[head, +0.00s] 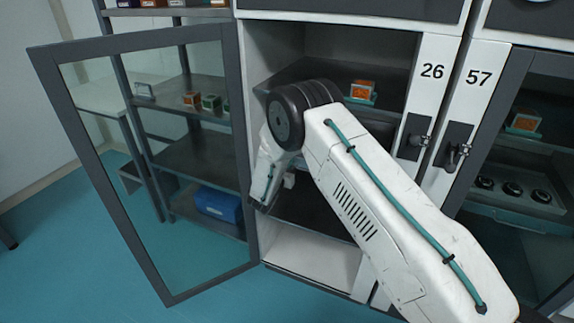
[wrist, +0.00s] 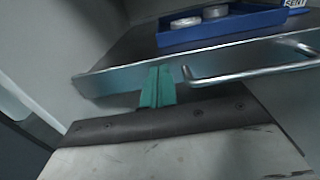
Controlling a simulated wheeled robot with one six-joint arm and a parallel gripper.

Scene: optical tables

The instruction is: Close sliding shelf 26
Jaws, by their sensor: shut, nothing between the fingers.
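The cabinet marked 26 (head: 431,71) stands with its glass door (head: 150,160) swung open to the left in the head view. My arm reaches into it and hides much of the inside. In the wrist view, a sliding shelf (wrist: 110,80) shows its metal front edge with a bar handle (wrist: 250,72). My gripper (wrist: 157,84) has teal fingers shut with nothing between them. The fingertips are at the shelf's front edge, left of the handle; whether they touch it I cannot tell. In the head view my gripper's fingertips are hidden.
A blue tray (wrist: 225,27) with round metal parts lies on the shelf. An orange item (head: 362,89) sits on a higher shelf. Cabinet 57 (head: 479,78) is to the right. A rack with a blue box (head: 217,204) stands behind the open door.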

